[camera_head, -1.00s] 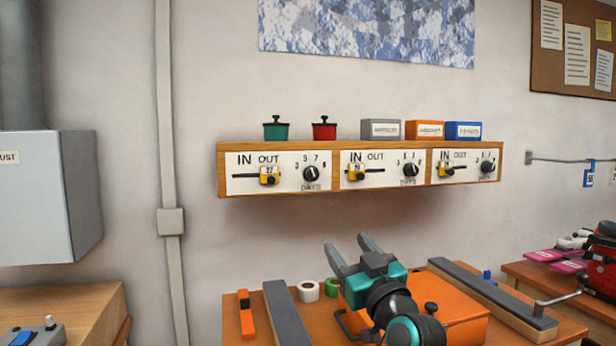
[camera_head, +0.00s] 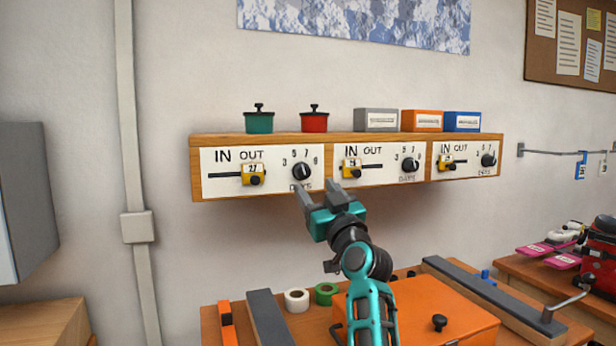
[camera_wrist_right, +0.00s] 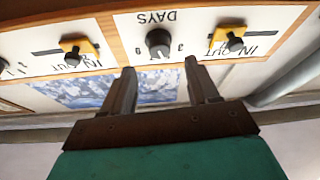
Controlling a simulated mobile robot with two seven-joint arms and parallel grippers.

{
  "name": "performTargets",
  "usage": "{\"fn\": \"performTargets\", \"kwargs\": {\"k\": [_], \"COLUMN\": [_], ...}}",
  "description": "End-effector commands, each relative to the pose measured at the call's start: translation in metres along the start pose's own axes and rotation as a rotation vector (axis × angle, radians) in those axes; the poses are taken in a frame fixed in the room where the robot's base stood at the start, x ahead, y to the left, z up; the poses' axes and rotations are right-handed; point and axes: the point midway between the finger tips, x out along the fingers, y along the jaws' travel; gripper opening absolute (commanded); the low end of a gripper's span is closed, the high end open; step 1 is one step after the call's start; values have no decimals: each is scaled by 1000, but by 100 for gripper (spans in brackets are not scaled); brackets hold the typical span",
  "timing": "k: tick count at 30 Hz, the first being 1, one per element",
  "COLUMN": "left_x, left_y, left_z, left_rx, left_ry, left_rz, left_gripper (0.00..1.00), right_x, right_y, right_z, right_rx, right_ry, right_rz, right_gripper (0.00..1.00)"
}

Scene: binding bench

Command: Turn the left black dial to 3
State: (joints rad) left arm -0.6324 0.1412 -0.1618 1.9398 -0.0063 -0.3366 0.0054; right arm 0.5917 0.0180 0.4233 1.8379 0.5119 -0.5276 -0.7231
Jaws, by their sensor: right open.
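The left black dial (camera_head: 303,171) sits on the leftmost white panel of the wall shelf, inside an arc of numbers from 3 to 9. Its pale pointer mark is on its upper side, away from the 3; the exact number is too small to read. The dial also shows in the right wrist view (camera_wrist_right: 158,42), upside down. My right gripper (camera_head: 318,190) is open and empty, just below and in front of the dial. In the wrist view its fingertips (camera_wrist_right: 159,66) lie either side of the dial's line, apart from it. My left gripper is not in view.
A yellow slider (camera_head: 252,174) is left of the dial. The middle panel has another slider (camera_head: 352,168) and black dial (camera_head: 410,165). Tins and boxes stand on the wooden shelf (camera_head: 345,139). Below is a bench with an orange box (camera_head: 440,310) and tape rolls (camera_head: 297,299).

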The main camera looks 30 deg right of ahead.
Motion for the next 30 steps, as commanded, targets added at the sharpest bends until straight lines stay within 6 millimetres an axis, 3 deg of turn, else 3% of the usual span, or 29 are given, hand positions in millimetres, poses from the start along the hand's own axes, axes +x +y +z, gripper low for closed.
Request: {"fn": "performTargets", "kwargs": {"k": [3,9,23,30], "left_x": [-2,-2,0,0], "left_y": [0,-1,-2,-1], "left_z": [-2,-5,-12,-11], "left_rx": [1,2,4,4], "left_ry": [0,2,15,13], "left_rz": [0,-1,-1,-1], "left_gripper": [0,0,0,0], "right_x": [22,44,53,53], "right_y": [1,1,0,0], "right_z": [-2,0,0,0], "right_rx": [1,1,-1,-1], "right_ry": [1,0,0,0], "right_rz": [0,0,0,0], "right_gripper": [60,60,60,37]}}
